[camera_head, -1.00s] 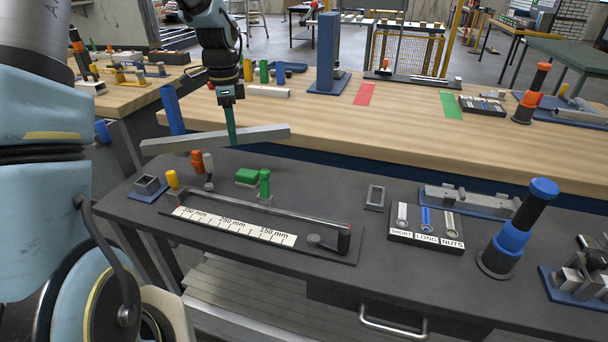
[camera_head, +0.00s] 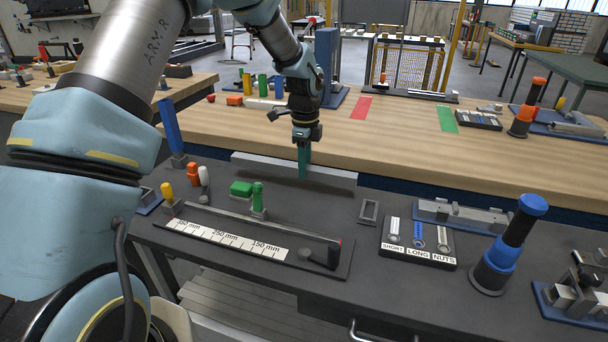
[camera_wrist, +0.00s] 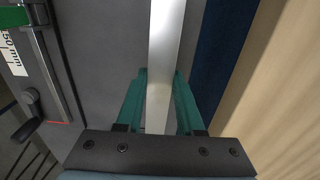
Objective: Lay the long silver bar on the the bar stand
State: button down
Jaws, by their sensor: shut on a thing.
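The long silver bar (camera_head: 265,163) lies roughly level across the back edge of the dark bench; its left end is farther back than its right. My gripper (camera_head: 303,165) points down with its teal fingers shut on the bar near its middle. In the wrist view the bar (camera_wrist: 166,40) runs between the two fingers (camera_wrist: 160,78). A dark band shows just under the bar; I cannot tell whether it touches the bench. A blue-based fixture with silver blocks (camera_head: 455,215) sits at the bench's right; I cannot tell whether it is the bar stand.
The ruler fixture (camera_head: 225,240) is in front of the bar. Green pieces (camera_head: 241,188) and a blue post (camera_head: 170,128) stand nearby. A labelled tray (camera_head: 418,254) and a blue-black cylinder tower (camera_head: 508,245) are to the right. The wooden table (camera_head: 400,145) lies behind.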

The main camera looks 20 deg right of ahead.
jog(key=shift+f+p, duration=0.5)
jog(key=shift+f, duration=1.35)
jog(key=shift+f, duration=0.2)
jog(key=c, duration=0.5)
grip_release()
jog(key=shift+r, duration=0.1)
